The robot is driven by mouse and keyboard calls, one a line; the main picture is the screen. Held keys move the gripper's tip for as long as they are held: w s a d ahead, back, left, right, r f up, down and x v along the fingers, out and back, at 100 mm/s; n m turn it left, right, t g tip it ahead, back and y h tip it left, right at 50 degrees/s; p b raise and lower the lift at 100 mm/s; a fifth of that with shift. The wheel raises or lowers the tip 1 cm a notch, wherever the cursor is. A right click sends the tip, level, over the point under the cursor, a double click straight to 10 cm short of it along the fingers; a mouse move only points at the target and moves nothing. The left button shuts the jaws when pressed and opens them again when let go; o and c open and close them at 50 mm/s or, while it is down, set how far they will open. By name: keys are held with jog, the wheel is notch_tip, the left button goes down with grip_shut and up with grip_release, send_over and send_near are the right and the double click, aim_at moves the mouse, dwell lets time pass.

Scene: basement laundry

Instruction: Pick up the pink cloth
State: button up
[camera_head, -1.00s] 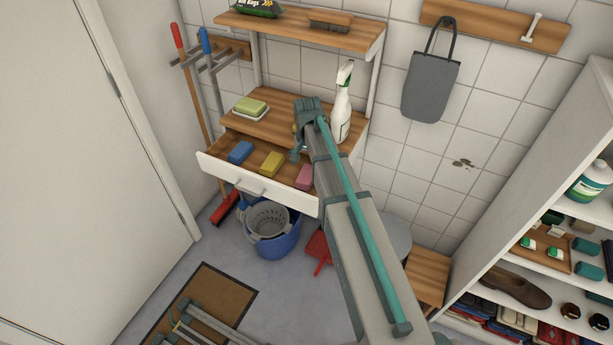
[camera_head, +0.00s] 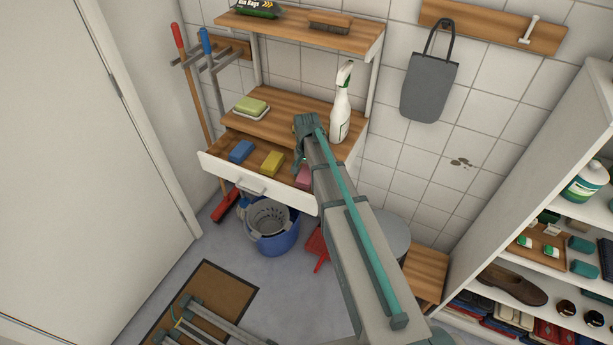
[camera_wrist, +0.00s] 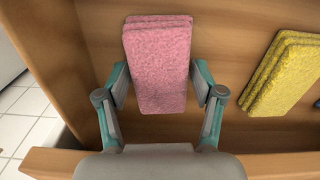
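The pink cloth (camera_wrist: 158,65) is a folded, stacked rectangle lying in the open wooden drawer, at its right end. In the head view the pink cloth (camera_head: 303,176) is partly hidden by my arm. My gripper (camera_wrist: 158,85) is open in the wrist view, with one finger on each side of the cloth's lower part. Small gaps show between the fingers and the cloth. In the head view my gripper (camera_head: 300,160) is over the drawer's right part, and its fingertips are hard to make out.
A yellow cloth (camera_wrist: 288,75) and a blue cloth (camera_head: 241,151) lie left of the pink one in the head view, in the drawer (camera_head: 258,187). The drawer's walls are close to my gripper. A spray bottle (camera_head: 341,110) and a soap dish (camera_head: 251,108) stand on the shelf above.

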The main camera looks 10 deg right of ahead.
aim_at(302, 182)
jog(key=c, duration=0.6)
jog(key=shift+r, duration=0.1)
jog(key=shift+c, duration=0.2)
jog(key=shift+r+b, duration=0.35)
jog(key=shift+b, duration=0.05)
jog(key=s+a+b, duration=0.1)
jog(key=s+a, duration=0.1)
jog(key=s, duration=0.1)
jog(key=shift+s+a+b, duration=0.2)
jog(key=shift+a+b, duration=0.05)
jog(key=shift+b, duration=0.15)
notch_tip(302, 182, up, 14)
jog(key=b, duration=0.2)
jog(key=shift+w, duration=0.15)
jog(key=shift+r, duration=0.1)
